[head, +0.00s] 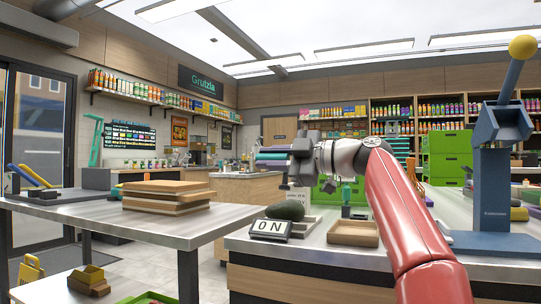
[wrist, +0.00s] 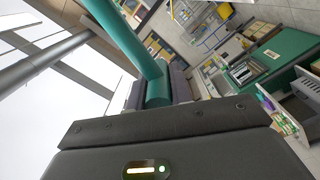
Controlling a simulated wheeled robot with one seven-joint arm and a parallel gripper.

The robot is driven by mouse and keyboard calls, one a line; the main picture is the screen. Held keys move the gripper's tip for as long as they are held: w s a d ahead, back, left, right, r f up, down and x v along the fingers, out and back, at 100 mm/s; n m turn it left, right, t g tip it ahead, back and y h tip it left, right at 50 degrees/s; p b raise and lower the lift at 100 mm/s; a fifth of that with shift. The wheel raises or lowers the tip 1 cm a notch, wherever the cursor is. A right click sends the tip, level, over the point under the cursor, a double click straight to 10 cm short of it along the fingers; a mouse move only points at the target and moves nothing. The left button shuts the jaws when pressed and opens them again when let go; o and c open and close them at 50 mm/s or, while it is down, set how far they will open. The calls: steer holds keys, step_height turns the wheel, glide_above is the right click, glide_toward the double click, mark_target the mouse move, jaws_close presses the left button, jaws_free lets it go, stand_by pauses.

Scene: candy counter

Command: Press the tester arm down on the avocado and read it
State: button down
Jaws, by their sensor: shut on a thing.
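The avocado (head: 286,210) is dark green and lies on the metal counter (head: 320,246), behind a small display (head: 270,229) reading "ON". My gripper (head: 274,155) is above the avocado, with a clear gap. It is shut on a teal bar, a round cylinder (wrist: 157,85) between the fingers in the wrist view. I cannot tell whether this bar is the tester arm or where its far end is fixed. A blue press-like stand (head: 494,190) with a yellow-knobbed lever, raised, stands at the right. The avocado does not show in the wrist view.
An empty tan tray (head: 353,233) sits right of the display, with a small green device (head: 346,197) behind it. Stacked wooden boards (head: 166,196) lie on the left table (head: 75,215). Green crates (head: 447,155) stand behind the counter.

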steer(key=c, duration=1.3)
jaws_free()
steer(key=shift+w, duration=0.1)
steer(key=shift+o, duration=0.2)
steer(key=b+v, duration=0.1)
steer(key=v, duration=0.7)
steer(key=shift+b, duration=0.3)
